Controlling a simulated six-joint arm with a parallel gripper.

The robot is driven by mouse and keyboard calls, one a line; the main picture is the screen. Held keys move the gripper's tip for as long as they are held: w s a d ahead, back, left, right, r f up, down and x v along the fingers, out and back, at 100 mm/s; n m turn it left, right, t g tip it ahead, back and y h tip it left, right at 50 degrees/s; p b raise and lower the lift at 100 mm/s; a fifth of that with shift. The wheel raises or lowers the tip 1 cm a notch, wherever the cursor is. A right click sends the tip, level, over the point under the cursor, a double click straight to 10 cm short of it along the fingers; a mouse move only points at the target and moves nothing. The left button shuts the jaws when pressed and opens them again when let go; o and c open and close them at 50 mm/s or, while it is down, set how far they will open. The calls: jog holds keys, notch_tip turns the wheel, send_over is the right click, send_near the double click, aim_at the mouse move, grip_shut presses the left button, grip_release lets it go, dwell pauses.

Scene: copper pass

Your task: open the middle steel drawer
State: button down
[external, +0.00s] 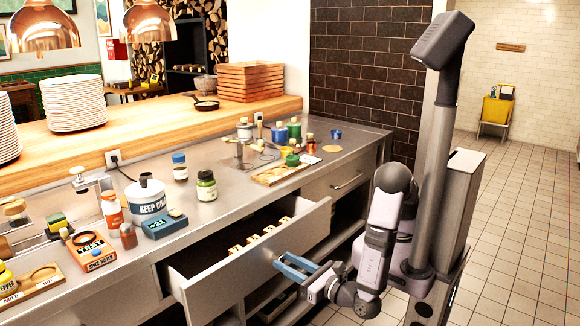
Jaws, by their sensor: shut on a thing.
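The middle steel drawer (225,282) is pulled well out from under the steel counter in the external view. Its front panel stands out toward my arm, and several small light-coloured items (262,236) show in a row inside it. My gripper (282,264) has blue fingers and is at the outer face of the drawer front, near its middle. It is shut on the drawer handle, which the fingers mostly hide.
A closed steel drawer (335,186) with a bar handle is to the right. Open shelving shows beneath. Jars, a white pot (146,197), small boxes and a wooden tray (285,170) stand on the counter (235,213).

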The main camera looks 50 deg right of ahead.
jog(key=shift+s, duration=0.25)
jog(key=c, duration=1.4)
grip_release()
jog(key=shift+o, duration=0.2)
jog(key=shift+s, duration=0.35)
jog(key=s+r+p, duration=0.4)
jog(key=r+p, duration=0.3)
jog(key=shift+p, duration=0.35)
